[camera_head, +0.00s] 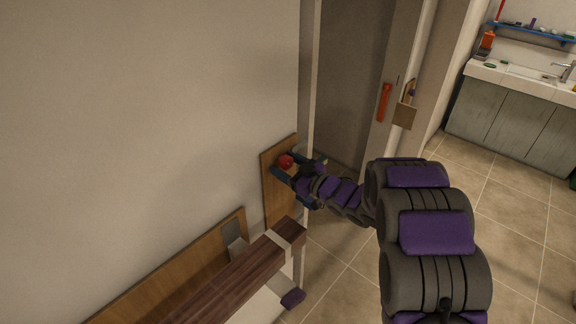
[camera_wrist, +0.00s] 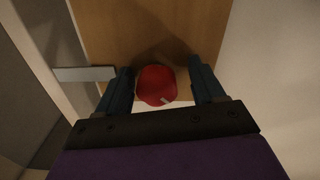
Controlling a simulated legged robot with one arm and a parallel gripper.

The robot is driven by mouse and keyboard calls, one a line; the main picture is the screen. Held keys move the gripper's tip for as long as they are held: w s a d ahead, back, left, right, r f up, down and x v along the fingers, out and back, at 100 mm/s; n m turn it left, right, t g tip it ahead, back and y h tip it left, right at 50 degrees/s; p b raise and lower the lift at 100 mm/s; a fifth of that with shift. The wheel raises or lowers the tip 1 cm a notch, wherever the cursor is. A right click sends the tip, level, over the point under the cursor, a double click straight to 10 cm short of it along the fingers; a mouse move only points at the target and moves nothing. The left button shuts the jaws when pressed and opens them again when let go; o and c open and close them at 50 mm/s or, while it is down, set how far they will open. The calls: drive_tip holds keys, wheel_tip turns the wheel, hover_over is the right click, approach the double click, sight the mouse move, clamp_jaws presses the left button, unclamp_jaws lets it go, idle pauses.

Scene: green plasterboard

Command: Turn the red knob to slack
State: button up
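The red knob (camera_head: 286,161) sits on an upright wooden board (camera_head: 279,205) fixed to the wall near the door frame. In the wrist view the red knob (camera_wrist: 156,85) lies between the two dark fingers of my gripper (camera_wrist: 160,88), with a small pale mark on its lower right. A gap shows on both sides of the knob, wider on the right, so the fingers are apart and not visibly touching it. In the head view my gripper (camera_head: 298,168) is at the board, around the knob. No labels for the knob's positions can be read.
Below the board, a dark wooden beam (camera_head: 240,280) with a pale band juts out along a second wooden board (camera_head: 185,265). A door with a red handle (camera_head: 384,102) stands to the right. A sink cabinet (camera_head: 510,115) is at the far right. Tiled floor lies open between.

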drive_tip(key=shift+c, duration=1.4)
drive_tip(key=shift+d, duration=0.4)
drive_tip(key=c, duration=0.7)
drive_tip(key=shift+n+b, duration=0.75)
drive_tip(key=shift+n, duration=0.05)
drive_tip(key=shift+w+r+n+b, duration=0.15)
drive_tip(key=shift+n+b, duration=0.15)
drive_tip(key=shift+n, duration=0.4)
drive_tip(key=o, duration=1)
drive_tip(key=shift+a, duration=0.1)
drive_tip(key=p+v, duration=0.1)
drive_tip(key=v, duration=1.6)
drive_tip(key=shift+p, duration=0.35)
